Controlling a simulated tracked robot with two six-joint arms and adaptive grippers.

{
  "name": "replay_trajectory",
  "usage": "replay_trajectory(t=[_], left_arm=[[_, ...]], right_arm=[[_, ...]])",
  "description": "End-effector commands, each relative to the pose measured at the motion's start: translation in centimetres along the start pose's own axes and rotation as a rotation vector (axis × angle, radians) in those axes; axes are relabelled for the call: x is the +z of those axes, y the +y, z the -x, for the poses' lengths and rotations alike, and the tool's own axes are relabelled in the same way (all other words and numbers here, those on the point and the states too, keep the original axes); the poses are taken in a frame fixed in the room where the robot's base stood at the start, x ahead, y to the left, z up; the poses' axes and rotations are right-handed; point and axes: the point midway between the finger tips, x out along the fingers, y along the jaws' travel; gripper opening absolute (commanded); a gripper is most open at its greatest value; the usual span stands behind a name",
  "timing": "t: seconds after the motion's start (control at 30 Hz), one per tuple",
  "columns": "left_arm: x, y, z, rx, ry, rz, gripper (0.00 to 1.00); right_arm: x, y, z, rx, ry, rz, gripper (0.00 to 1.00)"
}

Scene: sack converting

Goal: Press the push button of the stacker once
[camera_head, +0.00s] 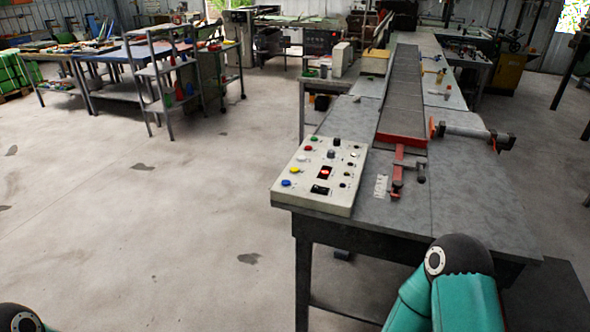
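A pale control panel (319,205) lies on the near left corner of a grey table (480,200). I cannot read any labels, so which one is the stacker's push button is unclear. Neither gripper is in view. Only teal and black links of my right arm show at bottom right, and a dark joint of my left arm at bottom left.
A long dark conveyor (402,90) with a red front end runs back from the table. A red clamp-like part (398,170) and a grey cylindrical tool (468,132) lie right of the panel. A shelf rack (165,80) stands back left. The floor left of the table is clear.

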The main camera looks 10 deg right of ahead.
Motion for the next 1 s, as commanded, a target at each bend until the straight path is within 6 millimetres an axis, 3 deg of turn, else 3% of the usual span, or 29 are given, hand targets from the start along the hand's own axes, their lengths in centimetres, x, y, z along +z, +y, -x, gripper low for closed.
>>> replay_trajectory(t=[0.03,0.27,1.0], left_arm=[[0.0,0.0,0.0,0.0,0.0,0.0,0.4],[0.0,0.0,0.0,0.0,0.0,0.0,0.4],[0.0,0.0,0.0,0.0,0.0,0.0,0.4]], right_arm=[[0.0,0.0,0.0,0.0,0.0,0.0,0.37],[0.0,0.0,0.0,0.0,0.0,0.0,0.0],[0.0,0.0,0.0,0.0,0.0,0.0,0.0]])
